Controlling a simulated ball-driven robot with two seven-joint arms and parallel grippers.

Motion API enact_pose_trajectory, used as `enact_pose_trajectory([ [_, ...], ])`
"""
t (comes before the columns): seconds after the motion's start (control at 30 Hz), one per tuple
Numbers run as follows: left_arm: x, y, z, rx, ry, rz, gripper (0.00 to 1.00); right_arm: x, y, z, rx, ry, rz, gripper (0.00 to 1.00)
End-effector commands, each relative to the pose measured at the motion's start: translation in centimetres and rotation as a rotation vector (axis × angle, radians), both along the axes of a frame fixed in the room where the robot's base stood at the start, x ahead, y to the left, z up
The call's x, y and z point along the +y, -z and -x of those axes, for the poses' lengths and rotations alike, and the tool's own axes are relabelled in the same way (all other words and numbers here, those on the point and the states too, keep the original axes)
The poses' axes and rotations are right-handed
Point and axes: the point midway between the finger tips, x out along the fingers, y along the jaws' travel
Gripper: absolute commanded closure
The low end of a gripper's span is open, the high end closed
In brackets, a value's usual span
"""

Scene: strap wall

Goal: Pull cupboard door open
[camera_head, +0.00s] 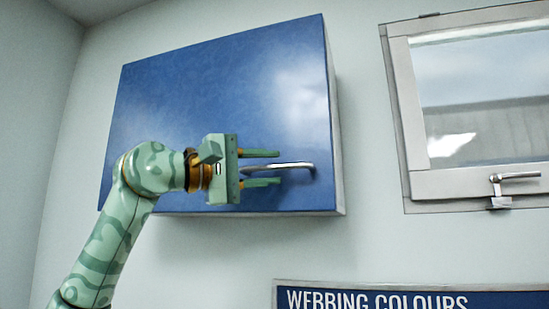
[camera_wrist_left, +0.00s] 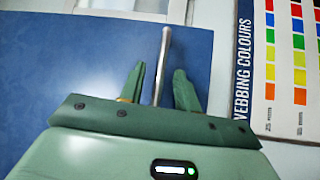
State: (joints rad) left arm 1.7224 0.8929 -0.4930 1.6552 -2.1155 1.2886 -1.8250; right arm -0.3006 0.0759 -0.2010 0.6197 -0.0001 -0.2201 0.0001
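The cupboard is a wall box with a blue door (camera_head: 220,90), which looks closed. Its silver bar handle (camera_head: 292,165) sits near the door's lower right. My left gripper (camera_head: 279,168) is open in front of the door, one finger above the handle and one below it. In the left wrist view the handle (camera_wrist_left: 163,65) runs between the two spread fingers of the left gripper (camera_wrist_left: 160,85), with gaps on both sides. The blue door also fills the left of that view (camera_wrist_left: 60,70). My right gripper is in neither view.
A window (camera_head: 480,100) with a silver latch (camera_head: 515,177) is on the wall to the right of the cupboard. A "Webbing Colours" poster (camera_head: 400,298) hangs below; its colour patches show in the left wrist view (camera_wrist_left: 285,60). The wall between them is bare.

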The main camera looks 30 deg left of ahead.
Motion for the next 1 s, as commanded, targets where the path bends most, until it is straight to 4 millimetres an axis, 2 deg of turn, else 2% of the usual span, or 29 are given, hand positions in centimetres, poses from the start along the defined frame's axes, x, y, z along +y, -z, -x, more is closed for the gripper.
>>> enact_pose_trajectory([
  [0.2, -1.0, -0.3, -1.6, 0.001, 0.000, 0.002, 0.67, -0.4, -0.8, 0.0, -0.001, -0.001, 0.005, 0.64],
  [0.47, -1.1, -0.2, -1.8, 0.000, -0.001, 0.001, 0.67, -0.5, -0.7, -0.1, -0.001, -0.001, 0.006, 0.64],
  [0.5, -1.1, -0.2, -1.8, 0.000, -0.001, 0.001, 0.73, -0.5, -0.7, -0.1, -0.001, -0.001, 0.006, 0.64],
  [0.6, -1.0, -0.2, -1.8, 0.001, 0.000, 0.001, 1.00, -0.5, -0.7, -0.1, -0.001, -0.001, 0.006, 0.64],
  [0.87, -1.1, -0.2, -1.5, 0.001, 0.005, 0.001, 1.00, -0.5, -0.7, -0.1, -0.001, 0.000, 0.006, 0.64],
  [1.0, -1.2, -0.2, 0.0, 0.000, 0.035, 0.001, 1.00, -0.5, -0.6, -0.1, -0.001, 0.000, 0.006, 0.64],
])
